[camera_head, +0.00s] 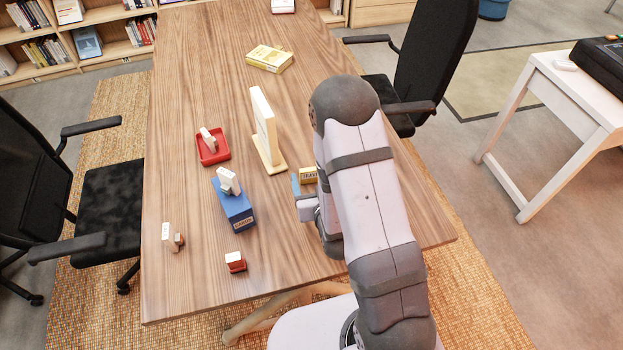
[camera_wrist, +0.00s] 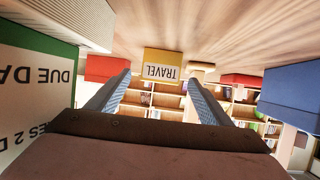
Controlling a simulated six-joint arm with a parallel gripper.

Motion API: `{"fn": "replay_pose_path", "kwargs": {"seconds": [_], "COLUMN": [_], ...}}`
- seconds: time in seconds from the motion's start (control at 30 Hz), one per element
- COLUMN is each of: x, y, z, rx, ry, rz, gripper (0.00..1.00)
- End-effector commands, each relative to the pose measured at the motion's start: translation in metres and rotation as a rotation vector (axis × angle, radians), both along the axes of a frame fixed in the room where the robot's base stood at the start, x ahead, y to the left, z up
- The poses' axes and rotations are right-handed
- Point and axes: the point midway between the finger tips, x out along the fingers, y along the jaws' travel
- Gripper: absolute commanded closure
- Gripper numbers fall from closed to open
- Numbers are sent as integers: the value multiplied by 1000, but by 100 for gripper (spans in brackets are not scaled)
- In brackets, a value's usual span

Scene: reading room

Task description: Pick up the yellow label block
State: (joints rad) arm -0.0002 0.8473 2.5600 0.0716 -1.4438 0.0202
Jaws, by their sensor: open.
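The yellow label block (camera_head: 308,174) stands on the wooden table, partly hidden by my arm in the head view. In the wrist view, which looks upside down, the yellow label block (camera_wrist: 163,58) shows its white label reading TRAVEL. My gripper (camera_wrist: 157,80) is open, with one finger to each side of the block in the picture. I see a gap on both sides of it. Whether the block is between the fingertips or just beyond them I cannot tell. In the head view my gripper (camera_head: 306,186) is low beside the block, mostly hidden by my arm.
A white upright sign (camera_head: 262,115) stands left of the block. Further left are a blue box (camera_head: 238,211) with a white object on top and a red tray (camera_head: 222,155). A red-and-white block (camera_head: 235,262) is near the front. A yellow book (camera_head: 270,57) lies further back.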

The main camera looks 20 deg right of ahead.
Motion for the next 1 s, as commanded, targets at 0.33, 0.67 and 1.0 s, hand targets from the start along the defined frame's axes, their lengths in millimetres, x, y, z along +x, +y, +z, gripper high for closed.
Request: {"fn": "replay_pose_path", "kwargs": {"seconds": [0.33,0.67,1.0], "x": [23,33,33], "y": [-1,-2,-2], "z": [-13,-17,-17], "rx": [1,0,0], "ry": [0,1,1], "rz": [-1,0,0], "gripper": [27,27,71]}}
